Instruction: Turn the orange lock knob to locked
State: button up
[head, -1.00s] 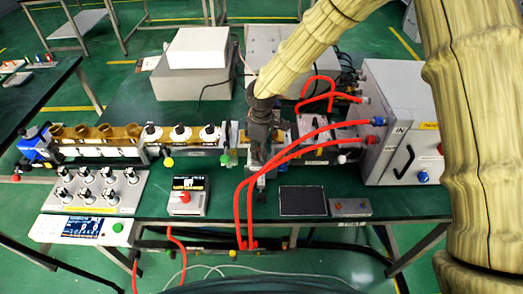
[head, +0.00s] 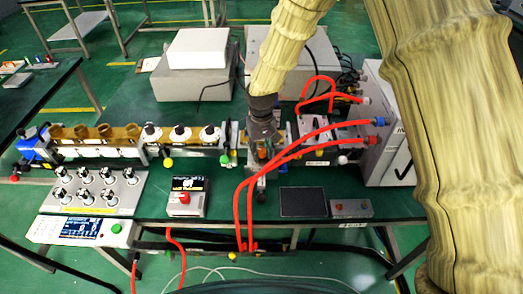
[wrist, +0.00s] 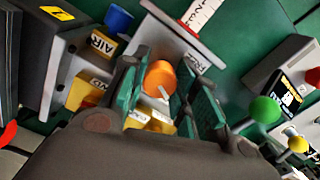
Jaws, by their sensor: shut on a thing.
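The orange lock knob (wrist: 160,78) shows in the middle of the wrist view, with a small pale mark on its lower side. My gripper (wrist: 163,92) has its two green-padded fingers on either side of the knob and is shut on it. The fingers hide parts of the knob's sides. In the head view my gripper (head: 263,150) reaches down over the narrow grey unit in the middle of the bench. There the knob is too small and covered to make out its angle.
Red hoses (head: 318,140) run close beside my gripper to a white box (head: 383,120) at right. A blue knob (wrist: 118,18) and a yellow AIR label (wrist: 102,44) are near the orange knob. A green button (wrist: 264,110) lies to the right. A black pad (head: 303,201) lies in front.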

aim_at(261, 150)
jog(key=shift+w+r+m, duration=0.1)
jog(key=shift+w+m, duration=0.05)
jog(key=shift+m, duration=0.35)
jog(key=o, duration=1)
notch_tip(261, 150, up, 12)
jog(key=shift+f, duration=0.1)
dwell(0.5)
